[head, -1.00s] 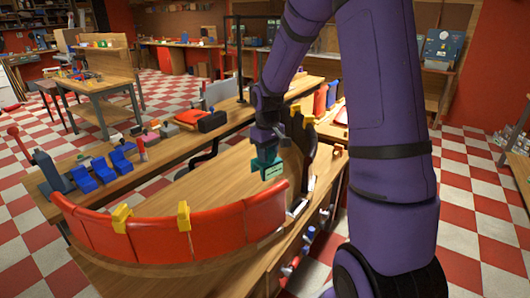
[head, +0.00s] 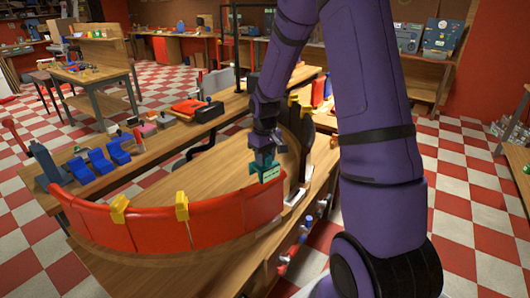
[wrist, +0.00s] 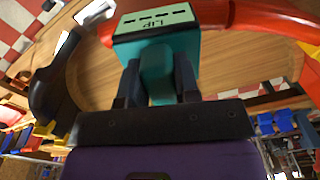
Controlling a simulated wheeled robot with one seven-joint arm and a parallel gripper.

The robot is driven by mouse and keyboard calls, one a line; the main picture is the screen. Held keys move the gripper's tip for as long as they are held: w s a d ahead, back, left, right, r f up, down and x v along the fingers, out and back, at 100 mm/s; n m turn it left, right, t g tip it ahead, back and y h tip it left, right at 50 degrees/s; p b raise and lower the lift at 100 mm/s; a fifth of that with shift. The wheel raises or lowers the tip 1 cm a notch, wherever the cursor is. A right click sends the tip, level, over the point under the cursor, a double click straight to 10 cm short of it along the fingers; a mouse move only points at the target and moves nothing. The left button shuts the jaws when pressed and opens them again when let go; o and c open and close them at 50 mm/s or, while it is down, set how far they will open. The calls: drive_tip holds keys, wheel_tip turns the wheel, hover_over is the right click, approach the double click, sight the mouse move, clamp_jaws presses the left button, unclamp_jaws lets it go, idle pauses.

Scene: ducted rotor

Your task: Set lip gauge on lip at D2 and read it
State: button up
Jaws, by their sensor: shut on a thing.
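The lip gauge is a teal block with a pale face (head: 268,172); in the wrist view the gauge (wrist: 158,45) shows "LIP" and a row of dark dashes. My gripper (head: 263,150) is shut on it; the dark fingers (wrist: 155,85) flank its teal stem in the wrist view. The curved red lip (head: 215,220) runs along the front of the round wooden ring. The gauge is at the lip's right end, over its top edge. I cannot tell whether it touches. No D2 mark is readable.
Two yellow clips (head: 182,207) sit on the red lip left of the gauge. Dark upright pieces (head: 300,125) stand on the ring behind and to the right. Blue blocks (head: 100,161) line the bench at left. The wooden surface inside the ring is clear.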

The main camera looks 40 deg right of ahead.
sight(265, 169)
drive_tip(key=shift+f, duration=2.1)
drive_tip(key=shift+f, duration=0.3)
drive_tip(key=o, duration=1)
drive_tip(key=shift+o, duration=0.2)
wheel_tip(265, 169, up, 10)
drive_tip(key=shift+r, duration=0.4)
